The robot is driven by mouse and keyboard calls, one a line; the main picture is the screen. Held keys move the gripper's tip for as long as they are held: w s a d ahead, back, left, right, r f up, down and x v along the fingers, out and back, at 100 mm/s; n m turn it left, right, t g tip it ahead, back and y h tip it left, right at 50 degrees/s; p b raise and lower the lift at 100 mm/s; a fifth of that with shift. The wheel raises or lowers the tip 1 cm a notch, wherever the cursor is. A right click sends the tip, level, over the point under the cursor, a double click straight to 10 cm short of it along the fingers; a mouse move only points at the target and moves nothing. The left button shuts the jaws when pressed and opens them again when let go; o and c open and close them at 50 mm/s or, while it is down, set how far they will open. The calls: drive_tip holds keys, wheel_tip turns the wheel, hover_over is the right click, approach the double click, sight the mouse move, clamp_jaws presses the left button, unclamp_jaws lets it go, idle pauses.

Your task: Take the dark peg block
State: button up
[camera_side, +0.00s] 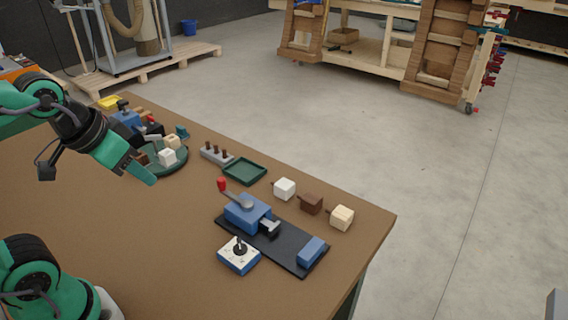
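A dark brown block (311,203) with a small peg on its left side rests on the brown table near the right edge. It stands between a white block (285,188) and a pale wood block (342,217), apart from both. My gripper (148,172) is at the left, above the table and beside a round green tray, far from that dark block. Its green finger points down to the right; I cannot tell whether it is open or shut. Nothing is clearly seen in it. Small dark, white and tan blocks (167,157) sit on the round tray, partly hidden by my gripper.
A blue clamp device (247,213) with a red-knobbed lever stands on a black board (285,252). A blue-and-white joystick box (239,257) is beside it. A green square tray (244,171) and a grey rack with dark pegs (217,154) lie behind.

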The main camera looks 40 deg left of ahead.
drive_tip(key=shift+o, duration=0.2)
drive_tip(key=o, duration=0.6)
drive_tip(key=shift+w, duration=0.1)
